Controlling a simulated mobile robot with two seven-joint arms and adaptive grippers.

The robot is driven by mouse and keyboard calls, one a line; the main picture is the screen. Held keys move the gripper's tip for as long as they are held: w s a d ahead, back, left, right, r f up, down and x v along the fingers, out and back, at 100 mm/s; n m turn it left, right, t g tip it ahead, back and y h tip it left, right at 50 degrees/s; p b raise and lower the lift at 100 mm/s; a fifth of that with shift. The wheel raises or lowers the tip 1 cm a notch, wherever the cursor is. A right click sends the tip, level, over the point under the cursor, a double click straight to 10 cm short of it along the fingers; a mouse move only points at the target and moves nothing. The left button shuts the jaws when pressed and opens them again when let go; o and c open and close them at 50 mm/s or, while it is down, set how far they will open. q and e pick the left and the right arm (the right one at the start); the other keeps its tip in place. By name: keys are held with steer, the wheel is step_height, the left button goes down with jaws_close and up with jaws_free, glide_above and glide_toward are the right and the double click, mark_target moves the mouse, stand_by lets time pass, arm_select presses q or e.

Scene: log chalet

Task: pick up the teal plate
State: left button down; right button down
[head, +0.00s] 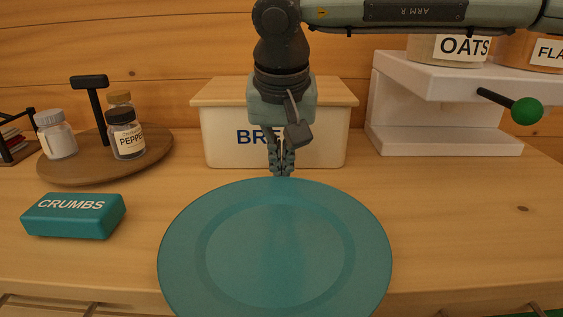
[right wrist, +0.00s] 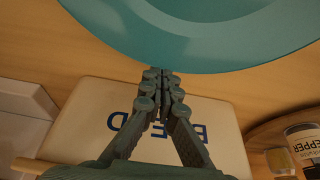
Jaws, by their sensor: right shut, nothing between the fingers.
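The teal plate (head: 275,255) is a large round disc at the front middle of the counter in the head view. Its near edge is cut off by the frame and covers part of the counter's front edge; I cannot tell if it overhangs or is raised. It also shows at the top of the right wrist view (right wrist: 200,25). My right gripper (head: 281,172) points down at the plate's far rim, fingers together and empty. In the right wrist view its fingertips (right wrist: 163,75) meet right by the rim; I cannot tell if they touch it. My left gripper is not in view.
A bread bin (head: 220,140) stands close behind my right gripper. A teal crumbs box (head: 73,216) and a round wooden tray (head: 75,172) with jars are at the left. A white shelf unit (head: 440,140) stands at the back right. The counter right of the plate (head: 470,220) is clear.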

steer(key=v, duration=1.2)
